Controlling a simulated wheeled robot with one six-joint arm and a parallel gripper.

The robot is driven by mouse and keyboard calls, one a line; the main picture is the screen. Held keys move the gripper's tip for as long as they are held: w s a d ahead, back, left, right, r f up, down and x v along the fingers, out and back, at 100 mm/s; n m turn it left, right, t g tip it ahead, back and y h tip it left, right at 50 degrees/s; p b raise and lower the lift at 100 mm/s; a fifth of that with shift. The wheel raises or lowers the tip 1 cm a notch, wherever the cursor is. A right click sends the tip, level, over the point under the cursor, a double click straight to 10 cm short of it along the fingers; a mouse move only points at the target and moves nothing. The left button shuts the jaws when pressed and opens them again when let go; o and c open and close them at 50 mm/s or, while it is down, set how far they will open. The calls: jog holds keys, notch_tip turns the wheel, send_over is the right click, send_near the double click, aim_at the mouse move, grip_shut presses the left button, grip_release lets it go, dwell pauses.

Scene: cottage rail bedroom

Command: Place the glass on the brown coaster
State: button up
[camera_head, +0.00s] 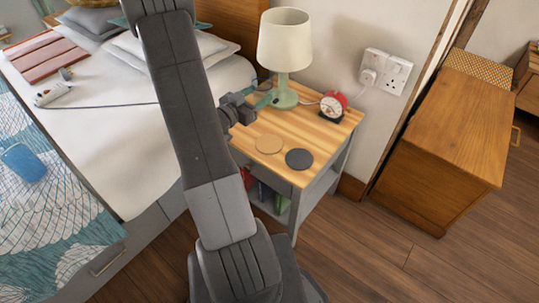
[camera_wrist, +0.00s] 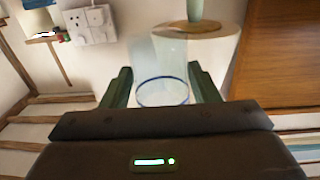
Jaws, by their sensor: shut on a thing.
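The brown coaster (camera_head: 269,144), a round tan disc, lies bare on the wooden top of the bedside table (camera_head: 318,127). My gripper (camera_head: 265,101) is over the table's left back part, beyond the coaster and left of the lamp. In the wrist view my gripper (camera_wrist: 162,90) is shut on the clear glass (camera_wrist: 160,68), which has a blue line around its rim. The glass sits between the two green fingers. In the head view the glass is too faint to make out clearly.
A dark round coaster (camera_head: 299,159) lies right of the brown one. Wall sockets (camera_head: 385,71) are behind. The bed (camera_head: 110,130) is at left, a wooden cabinet (camera_head: 445,140) at right.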

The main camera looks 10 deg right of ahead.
aim_at(263, 146)
jog(key=s+f+m+g+h+b, duration=0.1)
jog(key=f+b, duration=0.1)
jog(key=f, duration=0.3)
jog(key=s+f+m+g+b, duration=0.1)
jog(key=f+g+b, duration=0.1)
jog(key=f, duration=0.2)
jog(key=s+d+f+m+g+h+b, duration=0.1)
jog(key=f+g+b, duration=0.1)
jog(key=f, duration=0.3)
jog(key=shift+s+f+m+h+b, duration=0.25)
jog(key=shift+f+m+h+b, duration=0.05)
jog(key=shift+m+b, duration=0.1)
jog(key=shift+f, duration=0.2)
jog(key=o, duration=1.1)
jog(key=shift+o, duration=0.2)
jog(key=shift+r, duration=0.1)
